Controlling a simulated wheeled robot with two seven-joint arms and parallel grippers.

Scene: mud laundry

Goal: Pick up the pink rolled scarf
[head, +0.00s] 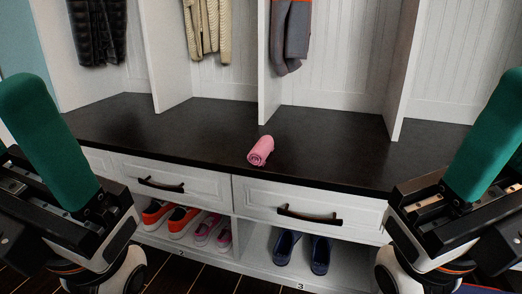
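The pink rolled scarf (261,151) lies on the dark bench top (200,124), near the middle and close to the front edge. Its rolled end faces me. My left gripper (28,98) is at the far left, raised in front of the bench and well apart from the scarf. My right gripper (503,98) is at the far right, also raised and well apart from it. Each shows one broad green finger; I cannot make out the gap between the fingers of either one. Nothing covers the scarf.
White upright dividers (264,65) stand behind the scarf, with a black jacket (98,32), a cream cardigan (207,28) and a grey garment (291,35) hanging between them. Drawers with dark handles (309,215) and shoes (286,248) are below. The bench around the scarf is clear.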

